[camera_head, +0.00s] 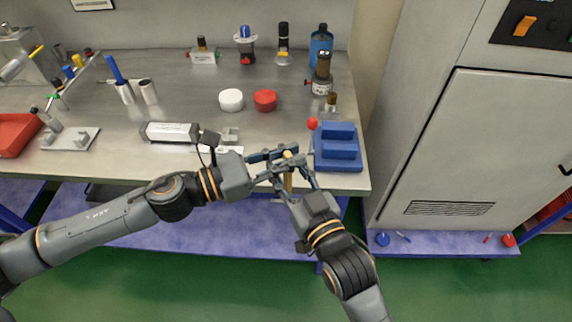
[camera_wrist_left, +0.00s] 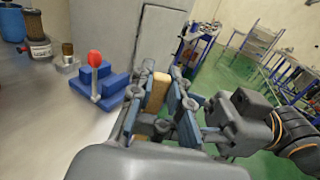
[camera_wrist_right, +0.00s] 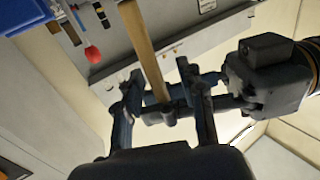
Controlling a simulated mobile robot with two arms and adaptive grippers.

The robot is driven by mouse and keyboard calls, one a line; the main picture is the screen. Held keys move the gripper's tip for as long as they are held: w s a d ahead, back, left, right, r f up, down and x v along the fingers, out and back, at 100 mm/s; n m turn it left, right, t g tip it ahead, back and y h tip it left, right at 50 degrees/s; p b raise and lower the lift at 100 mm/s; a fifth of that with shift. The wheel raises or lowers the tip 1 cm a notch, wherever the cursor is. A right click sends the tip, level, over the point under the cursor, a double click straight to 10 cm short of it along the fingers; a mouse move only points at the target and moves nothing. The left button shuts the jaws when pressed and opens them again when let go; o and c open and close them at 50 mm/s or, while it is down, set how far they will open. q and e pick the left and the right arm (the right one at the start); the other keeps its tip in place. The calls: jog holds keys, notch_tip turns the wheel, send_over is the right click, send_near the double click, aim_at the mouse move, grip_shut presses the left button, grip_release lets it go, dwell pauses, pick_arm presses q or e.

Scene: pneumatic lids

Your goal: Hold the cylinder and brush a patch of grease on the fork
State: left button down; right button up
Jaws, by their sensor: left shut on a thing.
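The silver cylinder (camera_head: 170,132) lies on the bench, left of my left gripper. A small grey metal piece (camera_head: 230,134), perhaps the fork, is at its right. My left gripper (camera_head: 287,154) is shut on a tan wooden handle (camera_wrist_right: 146,50), likely the brush's, past the bench's front edge; the handle also shows in the left wrist view (camera_wrist_left: 158,92). My right gripper (camera_wrist_right: 163,92) has its fingers apart on either side of the same handle. The two grippers overlap closely. The bristles are not identifiable, and I cannot make out grease on the fork.
A blue stepped block (camera_head: 338,150) stands right of the grippers, by a red ball (camera_head: 312,123) on a stem. White (camera_head: 231,100) and red (camera_head: 265,100) round lids lie behind. A grey cabinet (camera_head: 480,150) stands right.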

jog(key=shift+w+a, duration=0.15)
jog(key=shift+w, duration=0.2)
jog(key=shift+c, duration=0.4)
grip_shut()
pick_arm(q)
jog(key=c, duration=1.2)
grip_release()
